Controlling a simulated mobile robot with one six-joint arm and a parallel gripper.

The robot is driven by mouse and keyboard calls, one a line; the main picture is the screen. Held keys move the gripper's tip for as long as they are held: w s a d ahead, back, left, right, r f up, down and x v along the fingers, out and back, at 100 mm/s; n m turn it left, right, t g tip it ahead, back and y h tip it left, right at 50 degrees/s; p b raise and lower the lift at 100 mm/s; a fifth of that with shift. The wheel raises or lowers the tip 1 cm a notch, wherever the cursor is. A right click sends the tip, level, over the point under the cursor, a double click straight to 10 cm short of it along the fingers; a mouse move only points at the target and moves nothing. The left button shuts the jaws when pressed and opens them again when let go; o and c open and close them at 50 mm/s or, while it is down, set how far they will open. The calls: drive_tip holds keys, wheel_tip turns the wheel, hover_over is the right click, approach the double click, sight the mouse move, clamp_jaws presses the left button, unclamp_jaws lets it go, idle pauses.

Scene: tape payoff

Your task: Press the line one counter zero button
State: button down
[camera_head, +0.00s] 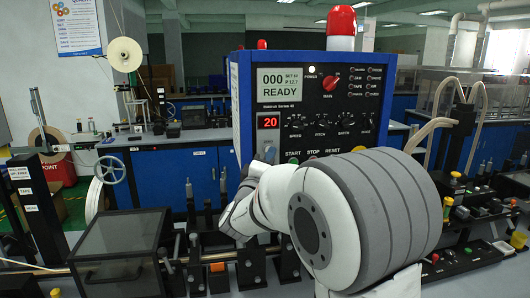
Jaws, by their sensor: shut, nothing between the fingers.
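A blue control panel (390,90) with a dark face stands at the centre. Its screen (280,82) reads 000 and READY, and a red display (268,122) below reads 20. Labels START, STOP and RESET run along the lower face; my arm hides what lies under them. I cannot make out a button marked line one counter zero.
A red knob (330,83) and a row of small black knobs are on the panel, with a red beacon (341,22) on top. A clear-lidded box (117,248) stands front left on the bench. Yellow and red-topped fittings (455,180) stand at right. Reels stand at left.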

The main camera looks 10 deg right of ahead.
drive_tip(key=s, duration=0.6)
drive_tip(key=shift+b, duration=0.3)
idle(0.4)
drive_tip(key=shift+w, duration=0.1)
drive_tip(key=s+a+f+m+g+y, duration=0.1)
drive_tip(key=s+a+f+g+y, duration=0.25)
drive_tip(key=f+y, duration=0.25)
drive_tip(key=s+a+f+m+g+y, duration=0.1)
drive_tip(key=s+a+f+g+y, duration=0.1)
drive_tip(key=s+f+g+y, duration=0.35)
drive_tip(key=s+d+f+m+g, duration=0.2)
drive_tip(key=s+f+m+g, duration=0.1)
drive_tip(key=s, duration=0.6)
drive_tip(key=s+d+f+m+g, duration=0.3)
drive_tip(key=s+f, duration=0.3)
drive_tip(key=s, duration=0.3)
drive_tip(key=shift+s+f+m+g, duration=0.3)
drive_tip(key=shift+m+g, duration=0.1)
drive_tip(key=shift+g, duration=0.3)
